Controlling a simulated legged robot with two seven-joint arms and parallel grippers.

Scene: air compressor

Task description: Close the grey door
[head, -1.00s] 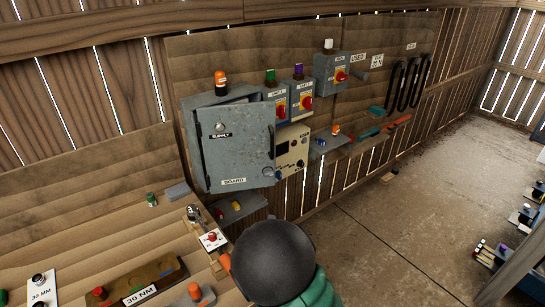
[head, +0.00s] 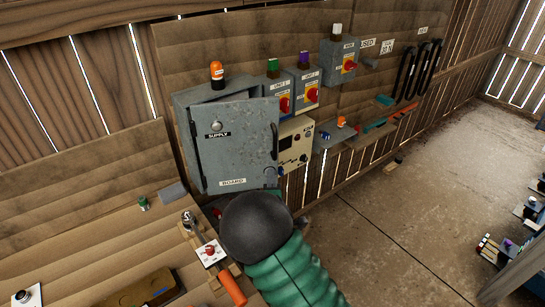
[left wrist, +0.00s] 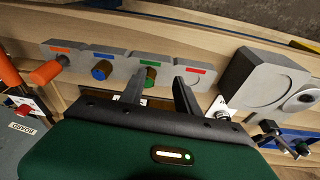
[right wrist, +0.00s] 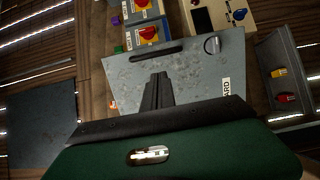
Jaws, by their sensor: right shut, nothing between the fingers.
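The grey door (head: 235,140), labelled SUPPLY and BOARD, stands ajar on its grey cabinet (head: 190,95), with a gap showing along the top. My right arm reaches up below the door's lower right corner. My right gripper (head: 274,196) is mostly hidden behind the dark round arm link in the head view. In the right wrist view its fingers (right wrist: 158,90) are shut and empty in front of the grey door (right wrist: 195,75); I cannot tell whether they touch it. My left gripper (left wrist: 157,92) is open and empty above the bench, away from the door.
Switch boxes with red knobs (head: 285,103) and a cream meter panel (head: 295,143) are right of the cabinet. An orange-handled tool (head: 231,289) lies on the wooden bench. Several labelled grey blocks (left wrist: 110,62) are near my left gripper.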

